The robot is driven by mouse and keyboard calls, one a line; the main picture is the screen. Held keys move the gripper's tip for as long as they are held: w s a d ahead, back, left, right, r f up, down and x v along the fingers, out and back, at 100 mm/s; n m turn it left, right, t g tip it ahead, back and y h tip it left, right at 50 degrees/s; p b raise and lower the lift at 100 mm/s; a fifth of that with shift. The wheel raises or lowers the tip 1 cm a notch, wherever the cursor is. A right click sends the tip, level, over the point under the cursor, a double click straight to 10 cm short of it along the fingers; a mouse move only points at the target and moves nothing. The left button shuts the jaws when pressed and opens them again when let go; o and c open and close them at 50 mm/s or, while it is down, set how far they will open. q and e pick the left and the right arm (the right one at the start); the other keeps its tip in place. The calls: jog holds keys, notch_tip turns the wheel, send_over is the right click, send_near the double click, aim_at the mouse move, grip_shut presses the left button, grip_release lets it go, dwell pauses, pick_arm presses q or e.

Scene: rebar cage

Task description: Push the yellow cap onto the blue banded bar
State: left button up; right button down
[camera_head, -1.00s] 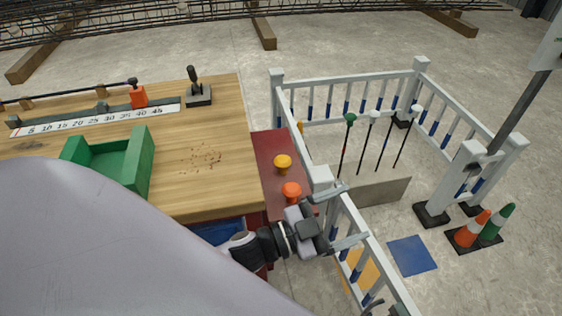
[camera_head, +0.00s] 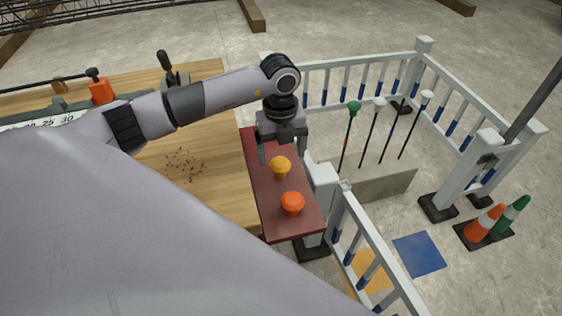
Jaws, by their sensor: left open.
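The yellow cap (camera_head: 281,166) stands on a dark red shelf (camera_head: 258,178) beside the wooden bench. My left gripper (camera_head: 282,155) points down over the yellow cap, with its open fingers on either side of it in the picture. I cannot tell whether they touch it. Several thin dark bars stand upright in a concrete block (camera_head: 372,187) inside the railing. One bar has a green cap (camera_head: 353,108) and two have white caps, one at the middle left (camera_head: 379,102) and one at the right (camera_head: 427,96). Another bar (camera_head: 390,138) shows no cap. A blue band on a bar is too small to make out.
An orange-red cap (camera_head: 292,203) stands on the shelf nearer me. A white railing (camera_head: 365,235) with a post (camera_head: 322,182) lies between shelf and bars. Striped cones (camera_head: 484,225) stand at the right.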

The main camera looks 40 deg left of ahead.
aim_at(280, 161)
pick_arm(q)
jog(key=shift+w+a+f, duration=0.25)
jog(key=shift+a, duration=0.1)
jog(key=shift+a+f, duration=0.1)
jog(key=shift+f, duration=0.2)
jog(key=f, duration=0.6)
jog(key=shift+w+f, duration=0.1)
jog(key=shift+w, duration=0.1)
jog(key=c, duration=1.1)
